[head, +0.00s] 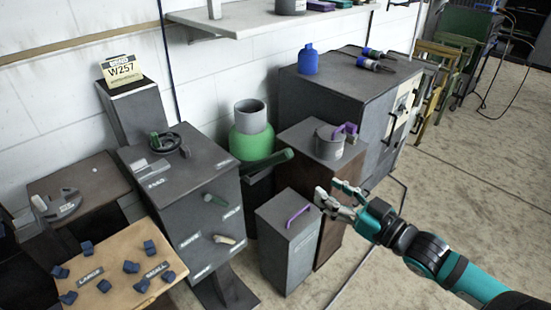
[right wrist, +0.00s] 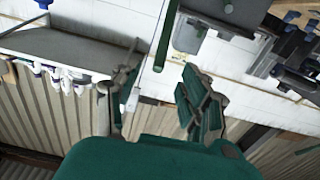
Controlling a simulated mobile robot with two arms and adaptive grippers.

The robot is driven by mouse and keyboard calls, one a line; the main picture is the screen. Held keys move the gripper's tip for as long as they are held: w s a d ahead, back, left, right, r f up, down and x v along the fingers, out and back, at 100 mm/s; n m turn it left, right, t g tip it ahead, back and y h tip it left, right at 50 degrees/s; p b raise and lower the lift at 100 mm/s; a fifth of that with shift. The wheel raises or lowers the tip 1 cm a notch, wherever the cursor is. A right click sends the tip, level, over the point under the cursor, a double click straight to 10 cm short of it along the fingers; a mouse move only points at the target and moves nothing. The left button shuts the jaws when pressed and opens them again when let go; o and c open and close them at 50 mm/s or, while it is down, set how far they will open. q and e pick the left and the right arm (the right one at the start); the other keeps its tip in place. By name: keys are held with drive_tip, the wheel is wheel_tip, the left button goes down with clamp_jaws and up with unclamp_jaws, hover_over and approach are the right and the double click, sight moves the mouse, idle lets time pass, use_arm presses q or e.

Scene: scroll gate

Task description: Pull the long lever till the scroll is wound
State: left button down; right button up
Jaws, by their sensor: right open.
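A long dark-green lever (head: 265,163) sticks out to the right from the grey cabinet (head: 165,190) in the middle left of the head view. A green bar, which looks like this lever, shows beyond my fingers in the right wrist view (right wrist: 166,38). My right gripper (head: 327,188) is open and empty, to the right of the lever's end and apart from it. Its two spread fingers also show in the right wrist view (right wrist: 160,78). I cannot make out a scroll. My left gripper is not in view.
A grey box with a purple handle (head: 298,214) stands below left of my right gripper. A lidded pot (head: 329,146) sits on a brown cabinet behind it. A green vessel (head: 251,145) stands behind the lever. Blue pieces lie on a tan board (head: 115,295).

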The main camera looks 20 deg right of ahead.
sight(276, 155)
drive_tip(key=x, duration=1.1)
drive_tip(key=r+x, duration=0.1)
drive_tip(key=x, duration=0.5)
drive_tip(key=shift+a, duration=0.5)
drive_tip(key=shift+c, duration=0.2)
clamp_jaws()
drive_tip(key=shift+p, duration=0.3)
